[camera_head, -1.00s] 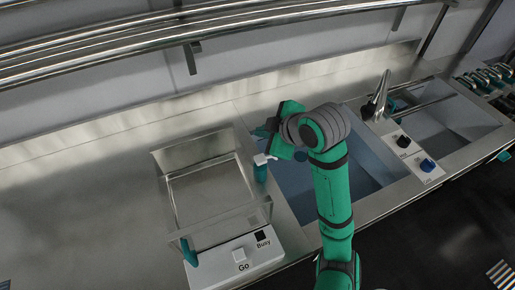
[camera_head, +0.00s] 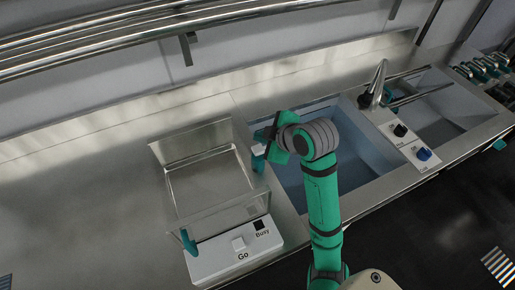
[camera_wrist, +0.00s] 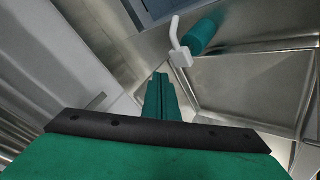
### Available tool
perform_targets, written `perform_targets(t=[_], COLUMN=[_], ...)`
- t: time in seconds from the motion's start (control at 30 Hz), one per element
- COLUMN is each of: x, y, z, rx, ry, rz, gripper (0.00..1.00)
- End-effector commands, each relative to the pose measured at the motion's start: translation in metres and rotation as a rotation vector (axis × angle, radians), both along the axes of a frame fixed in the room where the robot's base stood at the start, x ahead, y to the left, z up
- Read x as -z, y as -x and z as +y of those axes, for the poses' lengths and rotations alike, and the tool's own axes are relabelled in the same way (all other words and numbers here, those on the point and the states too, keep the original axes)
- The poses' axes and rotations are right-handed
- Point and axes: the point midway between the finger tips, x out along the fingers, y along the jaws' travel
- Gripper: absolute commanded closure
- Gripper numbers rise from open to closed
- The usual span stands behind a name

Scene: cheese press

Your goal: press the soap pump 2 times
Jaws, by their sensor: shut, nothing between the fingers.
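The soap pump (camera_head: 258,151) has a white head with a spout on a teal bottle. It stands between the glass-walled press and the sink. In the wrist view, the white head (camera_wrist: 181,54) and the teal bottle (camera_wrist: 203,37) are at the upper middle. My gripper (camera_head: 268,146) is beside the pump at the sink's left edge, and partly hides its head. In the wrist view, my gripper's teal fingers (camera_wrist: 157,80) are closed together and empty. Their tips appear just short of the white head; I cannot tell whether they touch it.
The press (camera_head: 236,250) with Go button and Busy light stands left of the pump. A blue-grey sink (camera_head: 360,170) lies under my arm, with a faucet (camera_head: 377,80) and knobs to its right. A metal rail (camera_head: 180,40) runs along the back. The counter at left is clear.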

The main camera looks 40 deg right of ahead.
Motion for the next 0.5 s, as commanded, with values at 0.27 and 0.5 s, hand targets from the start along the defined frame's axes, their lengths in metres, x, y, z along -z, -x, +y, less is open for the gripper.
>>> perform_targets(t=[0.27,0.5], x=[0.021,0.023], y=[0.000,0.003], z=[0.001,-0.005], rx=[-0.002,0.010], ry=[-0.002,0.000], rz=[0.001,0.000], gripper=[1.00,1.00])
